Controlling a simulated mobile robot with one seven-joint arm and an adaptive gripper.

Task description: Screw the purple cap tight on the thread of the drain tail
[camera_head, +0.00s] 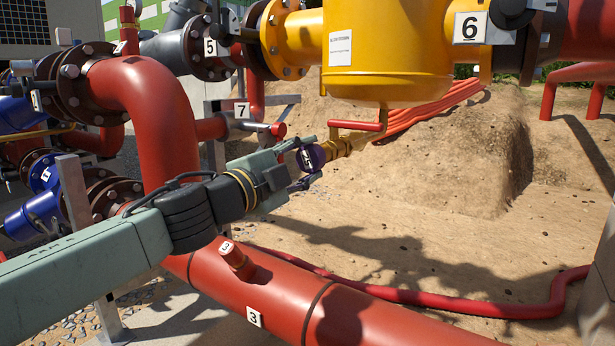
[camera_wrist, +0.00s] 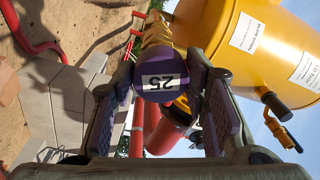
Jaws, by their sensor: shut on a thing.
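The purple cap (camera_head: 312,157) sits at the end of the brass drain tail (camera_head: 338,147), which leads from a valve with a red handle (camera_head: 357,126) under the yellow vessel. My gripper (camera_head: 307,165) is shut on the cap, with one finger on each side. In the wrist view the cap (camera_wrist: 163,80) shows a white label reading 25, and my gripper (camera_wrist: 160,92) has its fingers at the cap's sides. The drain tail (camera_wrist: 157,33) runs straight on behind the cap. The cap hides the thread, so I cannot tell how far it is screwed on.
The yellow vessel (camera_head: 385,60) hangs close above the tail. A large red pipe bend (camera_head: 160,110) stands left of my gripper. A red pipe (camera_head: 290,300) with a small stub runs below my arm. Open sandy ground (camera_head: 420,220) lies to the right.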

